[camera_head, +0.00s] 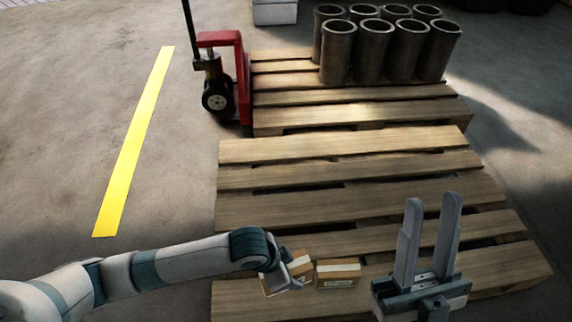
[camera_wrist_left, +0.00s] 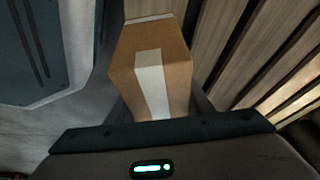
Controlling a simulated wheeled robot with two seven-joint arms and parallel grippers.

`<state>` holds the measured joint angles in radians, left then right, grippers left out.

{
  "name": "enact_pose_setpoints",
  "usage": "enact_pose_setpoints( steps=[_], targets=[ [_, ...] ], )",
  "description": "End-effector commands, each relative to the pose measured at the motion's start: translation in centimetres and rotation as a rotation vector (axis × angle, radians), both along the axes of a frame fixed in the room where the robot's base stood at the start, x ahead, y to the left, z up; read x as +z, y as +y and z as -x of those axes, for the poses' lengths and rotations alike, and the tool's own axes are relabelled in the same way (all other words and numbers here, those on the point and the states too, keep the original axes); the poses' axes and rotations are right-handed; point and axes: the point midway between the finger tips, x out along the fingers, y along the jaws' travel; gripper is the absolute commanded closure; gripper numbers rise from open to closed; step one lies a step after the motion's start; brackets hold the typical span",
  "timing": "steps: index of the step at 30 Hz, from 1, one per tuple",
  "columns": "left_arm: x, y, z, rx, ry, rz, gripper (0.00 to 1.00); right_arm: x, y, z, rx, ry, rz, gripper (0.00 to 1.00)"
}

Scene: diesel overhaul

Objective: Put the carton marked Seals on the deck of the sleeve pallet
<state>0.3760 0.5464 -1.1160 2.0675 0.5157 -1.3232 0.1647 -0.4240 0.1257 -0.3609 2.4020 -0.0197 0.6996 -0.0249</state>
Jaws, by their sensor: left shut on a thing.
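A brown carton (camera_head: 300,264) is between the fingers of my left gripper (camera_head: 287,277), at the near edge of the near pallet. In the left wrist view this carton (camera_wrist_left: 152,75) has a pale tape strip, and the gripper is shut on it. I cannot read its marking or tell whether it touches the boards. A second carton (camera_head: 338,272) with a pale label sits on the near pallet, just right of it; its label is too small to read. The sleeve pallet (camera_head: 290,98) is behind, with several grey metal sleeves (camera_head: 372,52) on its right. My right gripper (camera_head: 432,202) is open and empty, fingers pointing up.
The near pallet (camera_head: 340,174) lies in front of the sleeve pallet and is mostly bare. The left part of the sleeve pallet's deck is clear. A red pallet jack (camera_head: 225,75) stands at its left side. A yellow floor line (camera_head: 137,140) runs farther left.

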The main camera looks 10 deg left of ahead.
Motion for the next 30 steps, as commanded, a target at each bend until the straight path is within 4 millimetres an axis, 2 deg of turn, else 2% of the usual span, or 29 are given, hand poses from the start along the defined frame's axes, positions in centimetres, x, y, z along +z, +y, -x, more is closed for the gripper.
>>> enact_pose_setpoints(
  steps=[1,6,10,15,21,24,30],
  targets=[
    [1.6,0.8,-1.7,0.047,-0.011,0.001,0.83,0.0,0.0,0.0,0.0,0.0,0.0,0.69],
    [7.6,4.1,-6.7,0.265,-0.014,0.001,0.83,0.0,0.0,0.0,0.0,0.0,0.0,0.69],
    [12.7,6.7,-9.8,0.441,-0.015,0.002,0.83,0.0,0.0,0.0,-0.001,0.0,0.0,0.69],
    [19.3,9.9,-12.6,0.663,-0.014,0.003,0.83,0.0,0.0,0.0,-0.001,-0.001,0.0,0.69],
    [25.9,13.0,-14.1,0.882,-0.01,0.002,0.83,0.0,0.0,0.0,-0.001,-0.001,0.0,0.69],
    [28.2,14.1,-14.4,0.958,-0.007,0.003,0.83,0.0,0.0,0.0,-0.001,-0.001,0.0,0.69],
    [30.2,15.1,-14.4,1.033,-0.003,0.001,0.83,0.0,0.0,0.0,-0.001,-0.001,0.0,0.69]
  ],
)
